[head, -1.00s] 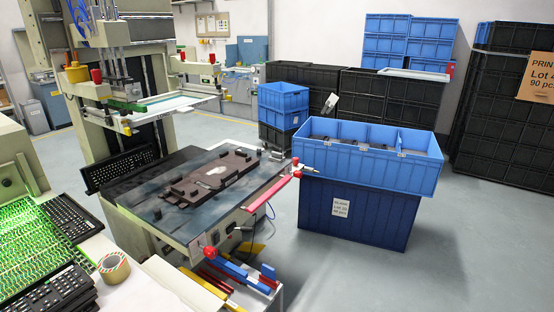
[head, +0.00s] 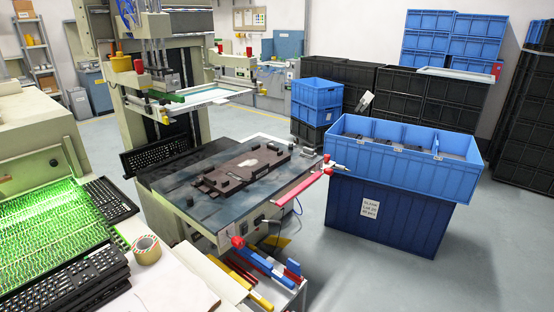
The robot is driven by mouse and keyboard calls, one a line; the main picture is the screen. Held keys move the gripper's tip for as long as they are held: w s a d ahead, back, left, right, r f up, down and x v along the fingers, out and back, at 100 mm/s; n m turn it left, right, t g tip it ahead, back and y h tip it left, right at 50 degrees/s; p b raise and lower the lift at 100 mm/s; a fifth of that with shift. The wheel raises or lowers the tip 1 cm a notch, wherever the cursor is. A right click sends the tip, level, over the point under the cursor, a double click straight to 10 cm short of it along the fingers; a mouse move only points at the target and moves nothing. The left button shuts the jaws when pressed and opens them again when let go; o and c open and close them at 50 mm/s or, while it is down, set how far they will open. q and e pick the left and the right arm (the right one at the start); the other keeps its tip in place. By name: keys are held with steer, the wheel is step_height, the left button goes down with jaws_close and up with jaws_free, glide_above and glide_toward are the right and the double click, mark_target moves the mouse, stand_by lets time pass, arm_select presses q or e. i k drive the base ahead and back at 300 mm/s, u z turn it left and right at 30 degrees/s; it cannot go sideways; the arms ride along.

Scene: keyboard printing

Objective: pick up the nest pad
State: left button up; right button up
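A dark brown plate with raised blocks, which looks like the nest pad (head: 240,172), lies flat on the dark table (head: 178,192) of the printing machine. It has a pale patch near its middle. Small dark blocks stand on and around it. Nothing covers it. Neither of my grippers shows in the head view.
The printing machine's frame (head: 162,98) rises behind the table. Blue crates (head: 395,190) stand to the right. A keyboard stack (head: 75,275), a tape roll (head: 147,250) and a green-lit panel (head: 50,230) are at left. Grey floor is clear at lower right.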

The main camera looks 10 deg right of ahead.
mark_target(308, 152)
steer(key=z, duration=0.5)
steer(key=k, duration=0.6)
steer(key=z, duration=1.1)
steer(key=i, duration=3)
steer(key=u, duration=0.6)
steer(key=i, duration=0.9)
steer(key=u, duration=1.5)
steer(key=i, duration=0.85)
steer(key=u, duration=0.65)
